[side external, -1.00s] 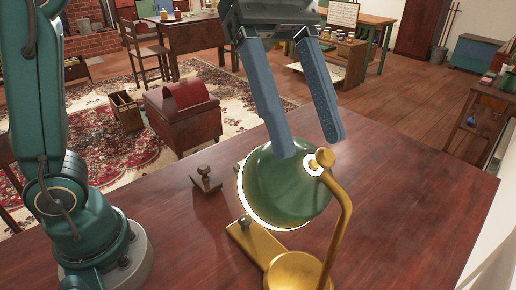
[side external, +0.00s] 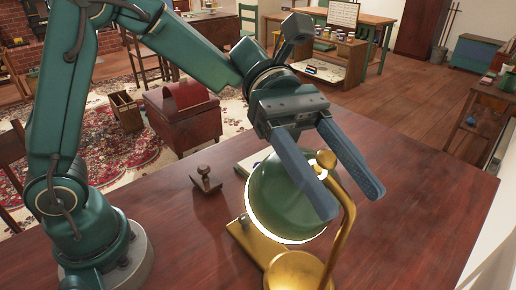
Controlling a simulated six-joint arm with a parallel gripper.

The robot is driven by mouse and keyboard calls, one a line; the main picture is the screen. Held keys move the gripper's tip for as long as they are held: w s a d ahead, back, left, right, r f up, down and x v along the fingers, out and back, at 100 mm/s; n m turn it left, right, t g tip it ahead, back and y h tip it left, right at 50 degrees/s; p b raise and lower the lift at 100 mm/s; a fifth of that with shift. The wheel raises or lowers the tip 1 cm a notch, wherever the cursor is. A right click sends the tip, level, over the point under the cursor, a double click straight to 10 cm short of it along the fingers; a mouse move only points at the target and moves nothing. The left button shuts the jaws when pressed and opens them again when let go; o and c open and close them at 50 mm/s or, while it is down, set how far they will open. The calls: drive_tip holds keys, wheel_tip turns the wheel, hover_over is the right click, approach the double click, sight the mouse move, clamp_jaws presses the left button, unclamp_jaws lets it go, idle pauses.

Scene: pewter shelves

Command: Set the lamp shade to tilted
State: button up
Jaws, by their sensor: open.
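The desk lamp has a green shade (side external: 278,205) with a pale rim, a brass stem (side external: 347,225) and a brass base (side external: 250,246). The shade hangs from a brass knob (side external: 326,160) at the top of the stem, its rim turned down and slightly left. My gripper (side external: 352,202) is open and reaches down over the lamp from behind. Its left finger crosses in front of the shade's right part. Its right finger is to the right of the stem. The knob shows between the fingers. Whether either finger touches the lamp, I cannot tell.
A small dark stamp (side external: 206,180) stands on the red-brown table (side external: 420,215) left of the lamp. A pale flat item (side external: 250,163) lies partly hidden behind the shade. The table is clear to the right. Furniture beyond is well apart.

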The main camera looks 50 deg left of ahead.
drive_tip(key=h, duration=0.3)
drive_tip(key=shift+a+r+m+g, duration=0.2)
drive_tip(key=shift+a+m+g, duration=0.05)
drive_tip(key=shift+m+g, duration=0.05)
drive_tip(key=v, duration=0.5)
drive_tip(key=shift+w+a+r, duration=0.1)
wheel_tip(320, 180, up, 5)
drive_tip(key=shift+f, duration=0.1)
drive_tip(key=s+m+y, duration=0.4)
drive_tip(key=s+m, duration=0.1)
drive_tip(key=shift+a+f+y, duration=0.15)
drive_tip(key=shift+f+y, duration=0.15)
drive_tip(key=s+a+m+t+y, duration=0.3)
drive_tip(key=a+m+t+y, duration=0.75)
drive_tip(key=a+y, duration=0.35)
drive_tip(key=n+g+h, duration=0.2)
drive_tip(key=n+g, duration=0.1)
drive_tip(key=g, duration=0.2)
approach(246, 215)
drive_tip(key=f+g, duration=0.1)
drive_tip(key=f, duration=0.1)
drive_tip(key=w+f+g, duration=0.1)
drive_tip(key=f+g, duration=0.1)
drive_tip(key=w+f+g, duration=0.1)
drive_tip(key=f+g, duration=0.1)
drive_tip(key=shift+d+f, duration=0.25)
drive_tip(key=shift+x, duration=0.85)
